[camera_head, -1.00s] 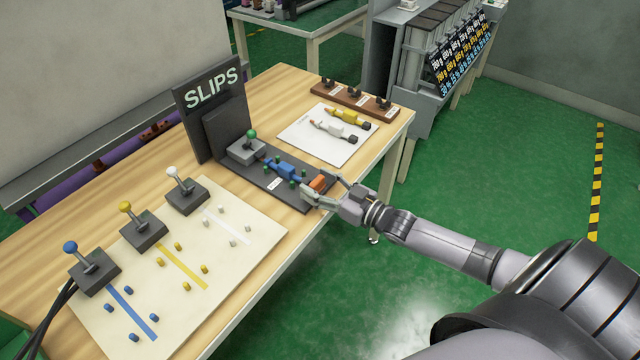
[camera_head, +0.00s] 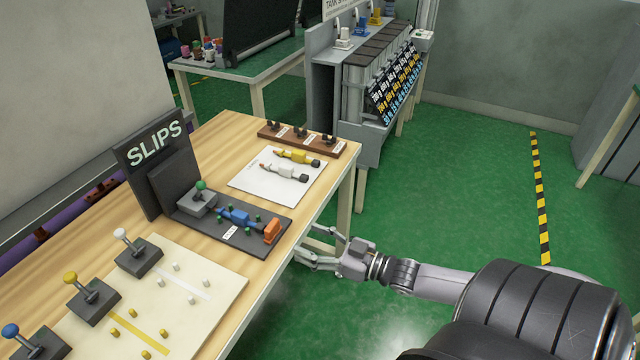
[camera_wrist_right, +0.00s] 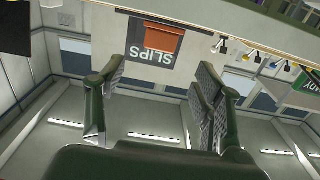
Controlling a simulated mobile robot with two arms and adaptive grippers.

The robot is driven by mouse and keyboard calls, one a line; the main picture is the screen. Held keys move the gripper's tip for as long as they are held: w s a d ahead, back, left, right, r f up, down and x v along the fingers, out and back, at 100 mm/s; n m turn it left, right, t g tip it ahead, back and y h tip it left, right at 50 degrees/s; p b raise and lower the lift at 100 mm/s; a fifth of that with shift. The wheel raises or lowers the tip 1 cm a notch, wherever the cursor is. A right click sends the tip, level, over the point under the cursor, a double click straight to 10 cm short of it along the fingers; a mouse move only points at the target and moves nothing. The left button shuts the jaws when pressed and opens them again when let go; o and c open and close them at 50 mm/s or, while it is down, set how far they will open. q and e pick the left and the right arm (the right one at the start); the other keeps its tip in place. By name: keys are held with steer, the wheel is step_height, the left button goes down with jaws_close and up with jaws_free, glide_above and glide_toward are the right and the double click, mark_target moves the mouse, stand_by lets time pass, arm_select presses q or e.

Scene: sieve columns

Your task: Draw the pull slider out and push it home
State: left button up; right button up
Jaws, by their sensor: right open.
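An orange block (camera_head: 272,231), which looks like the pull slider's grip, sits at the near right end of a dark board (camera_head: 250,238) on the wooden table. A blue piece (camera_head: 238,217) lies behind it on the board, with green pegs around it. My right gripper (camera_head: 302,255) is open and empty, just off the table's edge, apart from the orange block. In the right wrist view the orange block (camera_wrist_right: 155,39) shows ahead, beyond the gap between the open fingers (camera_wrist_right: 160,80). My left gripper is not in view.
A grey block with a green-knobbed lever (camera_head: 200,195) and the SLIPS sign (camera_head: 155,150) stand behind. A white sheet (camera_head: 265,193) with yellow and white pieces lies farther back. A cream panel (camera_head: 215,262) with levers lies left. Open floor is right of the table.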

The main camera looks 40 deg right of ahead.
steer(key=shift+v, duration=1)
steer(key=s+d+f+m+g+h, duration=0.1)
steer(key=s+d+f+g+h, duration=0.15)
steer(key=f, duration=0.75)
steer(key=s+d+f+m+g+h, duration=0.1)
steer(key=s+d+f+h, duration=0.2)
steer(key=f, duration=0.7)
steer(key=s+a+f+m+g+h, duration=0.1)
steer(key=s+a+f+g, duration=0.1)
steer(key=s+f, duration=0.45)
steer(key=s+a+f+g+h, duration=0.1)
steer(key=s+f+g, duration=0.25)
steer(key=f, duration=0.55)
steer(key=s+a+f+g, duration=0.3)
steer(key=s+a+f, duration=0.3)
steer(key=s, duration=0.4)
steer(key=s+a+f+n+g, duration=0.1)
steer(key=s+a+f+g, duration=0.2)
steer(key=s+a+f, duration=0.3)
steer(key=s+a, duration=0.3)
steer(key=s, duration=0.1)
steer(key=shift+s+f+g+y, duration=0.15)
steer(key=shift+f+g+y, duration=0.05)
steer(key=shift+g+y, duration=0.15)
